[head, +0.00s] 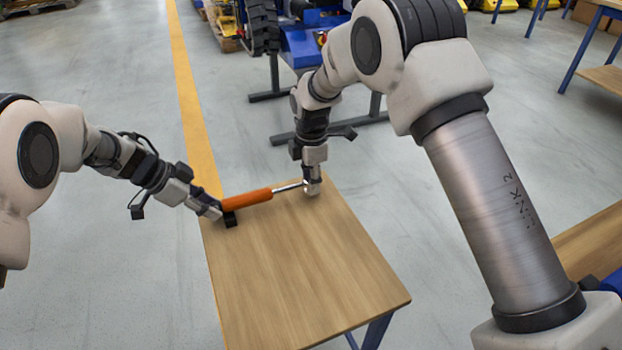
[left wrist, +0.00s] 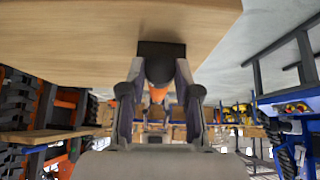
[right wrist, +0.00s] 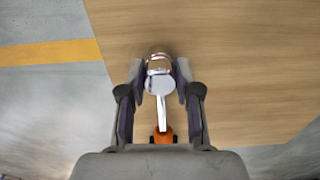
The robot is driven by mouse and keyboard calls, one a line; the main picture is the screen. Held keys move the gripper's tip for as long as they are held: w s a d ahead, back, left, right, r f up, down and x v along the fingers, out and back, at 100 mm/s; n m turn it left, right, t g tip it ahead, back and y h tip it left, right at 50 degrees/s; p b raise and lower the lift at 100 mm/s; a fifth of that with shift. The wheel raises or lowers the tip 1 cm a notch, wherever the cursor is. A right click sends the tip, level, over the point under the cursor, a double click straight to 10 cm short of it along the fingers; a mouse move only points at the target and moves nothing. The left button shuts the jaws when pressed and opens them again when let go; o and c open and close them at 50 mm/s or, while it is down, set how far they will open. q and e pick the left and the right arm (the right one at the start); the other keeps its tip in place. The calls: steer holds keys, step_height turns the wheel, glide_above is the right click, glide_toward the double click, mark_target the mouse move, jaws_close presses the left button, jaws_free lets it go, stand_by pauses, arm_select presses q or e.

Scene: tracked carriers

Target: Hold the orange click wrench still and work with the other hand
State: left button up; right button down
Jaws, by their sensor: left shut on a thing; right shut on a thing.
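The orange click wrench (head: 247,200) lies across the far end of the wooden table (head: 300,268), its orange handle to the left and its metal shaft to the right. In the left wrist view the dark handle end (left wrist: 160,66) sits between the fingers. My right gripper (head: 312,190) points down and is shut on the wrench's metal head. In the right wrist view the shiny head (right wrist: 160,82) is between the fingers, with the orange handle beyond.
The near part of the table is bare. A blue-framed machine (head: 312,45) stands on the floor behind it. A yellow floor line (head: 190,90) runs past the table's left side. Another wooden surface (head: 590,240) is at the right.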

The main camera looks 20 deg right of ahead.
arm_select(q)
steer(key=shift+w+n+g, duration=0.15)
steer(key=shift+n+g, duration=0.15)
steer(key=shift+g, duration=0.5)
steer(key=shift+w+n+g, duration=0.15)
steer(key=shift+n+g, duration=0.25)
steer(key=shift+g, duration=0.7)
steer(key=shift+f, duration=0.1)
steer(key=shift+w+d+f+n+g+h, duration=0.1)
steer(key=shift+w+n+g+h, duration=0.2)
steer(key=shift+g, duration=0.6)
steer(key=shift+s, duration=0.15)
